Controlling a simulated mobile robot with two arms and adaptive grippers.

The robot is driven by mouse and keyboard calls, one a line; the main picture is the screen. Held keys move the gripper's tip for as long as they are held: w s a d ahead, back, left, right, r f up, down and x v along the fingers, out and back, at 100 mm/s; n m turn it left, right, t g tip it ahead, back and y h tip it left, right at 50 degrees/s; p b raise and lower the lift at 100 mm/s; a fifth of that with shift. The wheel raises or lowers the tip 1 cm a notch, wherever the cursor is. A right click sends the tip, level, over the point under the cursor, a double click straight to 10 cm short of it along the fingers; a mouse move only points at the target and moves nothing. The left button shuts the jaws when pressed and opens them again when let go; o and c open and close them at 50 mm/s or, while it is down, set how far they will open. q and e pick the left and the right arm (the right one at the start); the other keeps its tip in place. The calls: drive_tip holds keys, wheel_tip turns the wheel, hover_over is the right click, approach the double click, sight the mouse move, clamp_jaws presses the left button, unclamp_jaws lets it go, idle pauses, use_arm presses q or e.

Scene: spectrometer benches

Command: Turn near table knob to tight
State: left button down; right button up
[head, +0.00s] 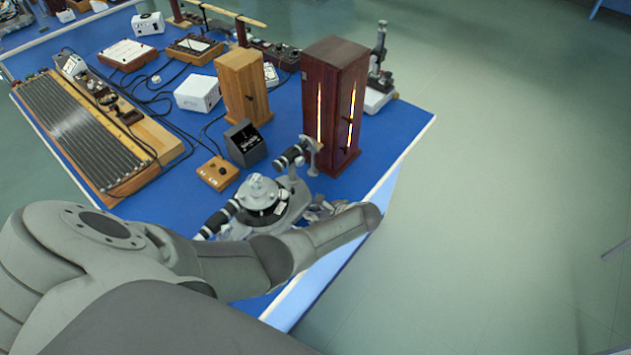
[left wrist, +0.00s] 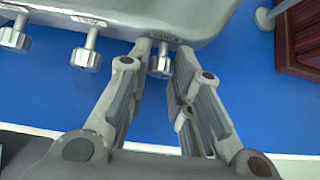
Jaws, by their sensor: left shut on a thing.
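The spectrometer (head: 262,200) stands near the front corner of the blue bench, with a round metal table and dark tubes. In the left wrist view its grey base (left wrist: 150,12) has three metal knobs along the edge: a left knob (left wrist: 14,38), a middle knob (left wrist: 86,56) and a right knob (left wrist: 160,64). My left gripper (left wrist: 164,54) is shut on the right knob, one finger on each side of it. The label above that knob is too small to read surely. In the head view my left gripper (head: 322,208) is partly hidden by my arm.
A dark red lamp cabinet (head: 336,95) stands just behind the spectrometer; its foot (left wrist: 299,35) shows in the left wrist view. A wooden cabinet (head: 240,88), a black meter (head: 245,145) and a small wooden box (head: 217,173) stand left of it. Clear floor lies to the right.

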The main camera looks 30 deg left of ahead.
use_arm(q)
drive_tip(key=shift+w+f+m+g+b, duration=0.2)
drive_tip(key=shift+m+g+b, duration=0.3)
drive_tip(key=shift+g+b, duration=0.6)
drive_tip(key=shift+r+g+b, duration=0.1)
drive_tip(key=shift+g+b, duration=0.2)
drive_tip(key=shift+b, duration=0.35)
drive_tip(key=c, duration=1.6)
unclamp_jaws()
drive_tip(key=shift+r, duration=0.1)
drive_tip(key=shift+o, duration=0.2)
drive_tip(key=v, duration=1.2)
drive_tip(key=shift+d, duration=0.15)
